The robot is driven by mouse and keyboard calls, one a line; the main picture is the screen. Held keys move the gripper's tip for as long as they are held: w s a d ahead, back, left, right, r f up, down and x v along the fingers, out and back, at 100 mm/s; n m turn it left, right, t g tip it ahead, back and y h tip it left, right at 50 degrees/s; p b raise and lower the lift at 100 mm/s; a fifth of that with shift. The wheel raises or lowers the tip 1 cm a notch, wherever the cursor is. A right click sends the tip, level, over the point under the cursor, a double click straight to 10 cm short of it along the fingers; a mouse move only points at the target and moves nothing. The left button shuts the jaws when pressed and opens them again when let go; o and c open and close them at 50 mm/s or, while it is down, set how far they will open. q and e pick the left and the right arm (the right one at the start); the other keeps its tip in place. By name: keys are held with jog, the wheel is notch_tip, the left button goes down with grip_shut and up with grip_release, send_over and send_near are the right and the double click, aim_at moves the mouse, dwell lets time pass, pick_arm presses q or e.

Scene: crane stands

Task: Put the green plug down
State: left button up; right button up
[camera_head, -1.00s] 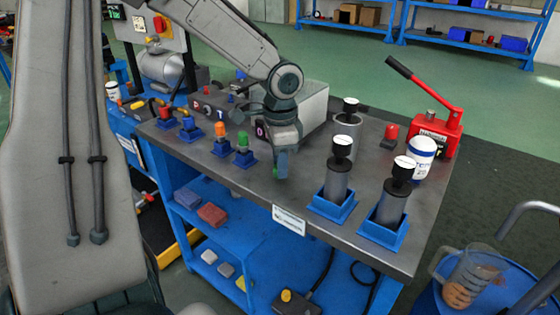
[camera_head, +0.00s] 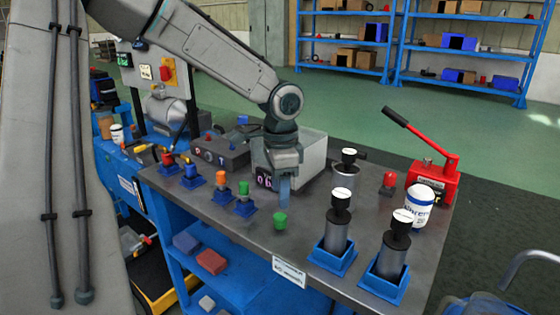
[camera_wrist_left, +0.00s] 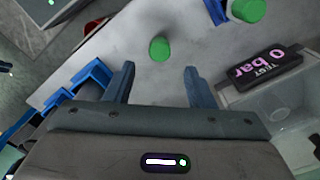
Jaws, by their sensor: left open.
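A green plug (camera_head: 280,220) stands loose on the dark grey bench top (camera_head: 236,223), near its front edge. It also shows in the left wrist view (camera_wrist_left: 159,48), ahead of and between the spread fingers, apart from both. My left gripper (camera_head: 284,190) points down above the bench, behind the plug in the head view. In the left wrist view its blue fingers (camera_wrist_left: 158,85) are open with nothing between them. A second green plug (camera_head: 243,189) sits in a blue holder to the left; it shows at the wrist view's top (camera_wrist_left: 247,10). My right gripper is out of view.
Orange, blue and red plugs stand in blue holders at the left. Two dark cylinders in blue trays (camera_head: 332,261) stand to the right. A white tub (camera_head: 416,208) and a red hand pump (camera_head: 432,180) are behind them. A "0 bar" display (camera_wrist_left: 265,65) is near the gripper.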

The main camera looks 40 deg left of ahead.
aim_at(280, 216)
pick_arm(q)
notch_tip(280, 216, up, 6)
jog(key=shift+f+p, duration=0.15)
jog(key=shift+p, duration=0.35)
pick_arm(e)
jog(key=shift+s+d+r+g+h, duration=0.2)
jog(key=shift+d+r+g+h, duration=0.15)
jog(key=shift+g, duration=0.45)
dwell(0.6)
